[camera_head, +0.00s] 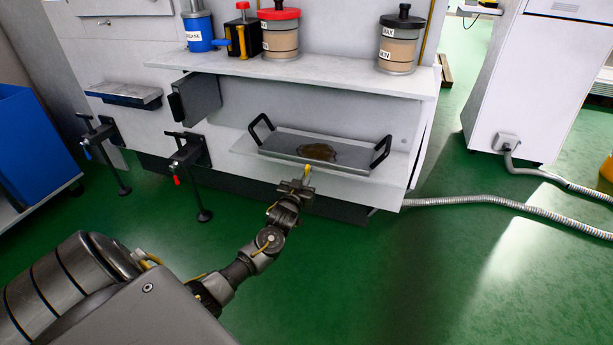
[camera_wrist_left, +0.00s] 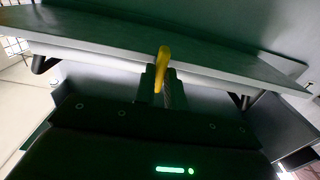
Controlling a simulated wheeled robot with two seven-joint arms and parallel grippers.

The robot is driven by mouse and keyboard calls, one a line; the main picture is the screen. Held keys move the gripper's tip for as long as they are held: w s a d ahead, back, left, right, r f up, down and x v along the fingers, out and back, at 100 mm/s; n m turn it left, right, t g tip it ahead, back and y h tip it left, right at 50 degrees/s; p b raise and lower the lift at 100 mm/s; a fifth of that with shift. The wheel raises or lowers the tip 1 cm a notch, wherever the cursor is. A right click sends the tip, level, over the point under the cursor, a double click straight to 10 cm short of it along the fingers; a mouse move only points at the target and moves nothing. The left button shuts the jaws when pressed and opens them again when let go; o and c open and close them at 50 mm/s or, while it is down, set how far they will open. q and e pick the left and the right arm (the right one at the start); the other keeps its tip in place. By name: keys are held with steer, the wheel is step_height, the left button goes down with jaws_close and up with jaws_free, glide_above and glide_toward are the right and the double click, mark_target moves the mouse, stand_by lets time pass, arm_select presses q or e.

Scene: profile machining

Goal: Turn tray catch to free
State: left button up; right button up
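The tray catch (camera_head: 307,170) is a small yellow lever at the front edge of the tray shelf, below the tray. The metal tray (camera_head: 285,142) has two black handles and a brown stain, and lies on the shelf. My left gripper (camera_head: 303,181) is at the catch. In the left wrist view the yellow catch (camera_wrist_left: 163,60) stands nearly upright, slightly tilted, between the close fingers of my left gripper (camera_wrist_left: 160,86), which look shut on it. The fingers hide the lower part of the catch. My right gripper is not in view.
The machine's upper ledge (camera_head: 300,74) carries several containers above the tray. A grey box (camera_head: 195,97) juts out left of the tray. Clamps (camera_head: 187,150) stick out at the left. A grey hose (camera_head: 500,202) runs over the green floor at right, which is otherwise mostly clear.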

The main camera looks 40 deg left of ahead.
arm_select(q)
jaws_close()
steer(key=shift+r+m+p, duration=0.15)
steer(key=shift+m+p, duration=0.55)
steer(key=shift+m, duration=0.2)
steer(key=shift+m+p, duration=0.45)
steer(key=shift+m, duration=0.95)
